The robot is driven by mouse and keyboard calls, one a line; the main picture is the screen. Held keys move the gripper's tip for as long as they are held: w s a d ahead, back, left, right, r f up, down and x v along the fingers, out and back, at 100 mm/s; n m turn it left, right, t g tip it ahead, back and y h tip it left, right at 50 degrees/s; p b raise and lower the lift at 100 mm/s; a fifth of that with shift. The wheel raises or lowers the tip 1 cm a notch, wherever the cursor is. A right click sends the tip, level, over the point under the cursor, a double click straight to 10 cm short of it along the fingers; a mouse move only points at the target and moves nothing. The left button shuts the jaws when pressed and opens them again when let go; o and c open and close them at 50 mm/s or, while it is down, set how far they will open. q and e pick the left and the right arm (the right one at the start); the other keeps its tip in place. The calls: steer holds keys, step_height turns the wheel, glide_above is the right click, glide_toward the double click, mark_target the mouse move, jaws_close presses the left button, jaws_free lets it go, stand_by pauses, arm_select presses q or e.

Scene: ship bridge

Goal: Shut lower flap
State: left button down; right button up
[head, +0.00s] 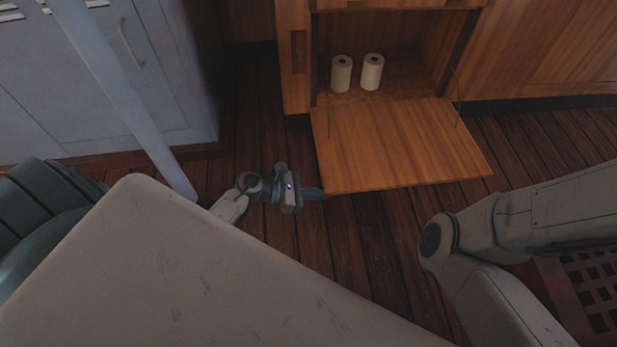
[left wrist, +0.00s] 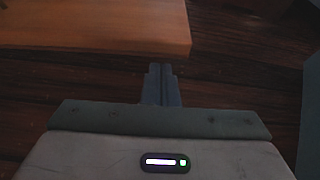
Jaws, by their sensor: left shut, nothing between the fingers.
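The lower flap (head: 405,145) is a wooden panel folded down open in front of the cabinet, held out level by thin stays at its sides. Its front edge also shows in the left wrist view (left wrist: 95,30). My left gripper (head: 318,193) is shut and empty, by the flap's front left corner. In the left wrist view its closed fingers (left wrist: 162,85) point toward the flap's edge, close to it; I cannot tell whether they touch. My right arm comes in from the right, but its gripper is out of view.
Two white paper rolls (head: 342,73) stand inside the open compartment. A grey cabinet (head: 165,90) with a handle stands at the left. The plank floor (head: 345,235) in front of the flap is clear. A dark grating (head: 592,285) lies at the lower right.

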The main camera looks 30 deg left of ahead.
arm_select(q)
steer(key=shift+r, duration=0.8)
steer(key=shift+r, duration=0.15)
